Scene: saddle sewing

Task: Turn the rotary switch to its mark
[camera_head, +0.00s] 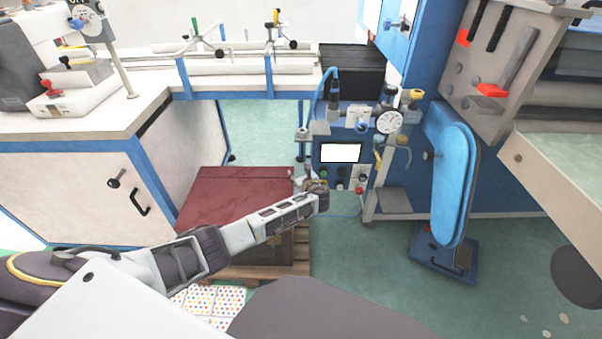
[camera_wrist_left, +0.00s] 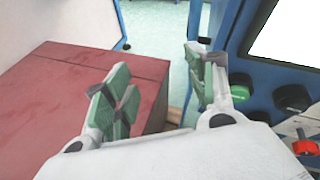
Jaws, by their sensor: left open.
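The blue control panel (camera_head: 340,170) has a white screen (camera_head: 340,152) with small knobs below it. In the left wrist view a green knob (camera_wrist_left: 240,92), a black knob (camera_wrist_left: 291,97) and a red knob (camera_wrist_left: 305,147) sit on the panel at the right. I cannot tell for sure which is the rotary switch, and no mark is readable. My left gripper (camera_head: 314,183) is at the panel's lower left. In the left wrist view its green-padded fingers (camera_wrist_left: 160,68) are apart and empty; the right finger is close in front of the green knob. My right gripper is not in view.
A dark red box top (camera_head: 235,195) lies left of the panel, beside my left arm. A white workbench (camera_head: 90,125) stands at the left. A blue padded board (camera_head: 449,175) and a large machine stand at the right. Green floor (camera_head: 380,270) is open in front.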

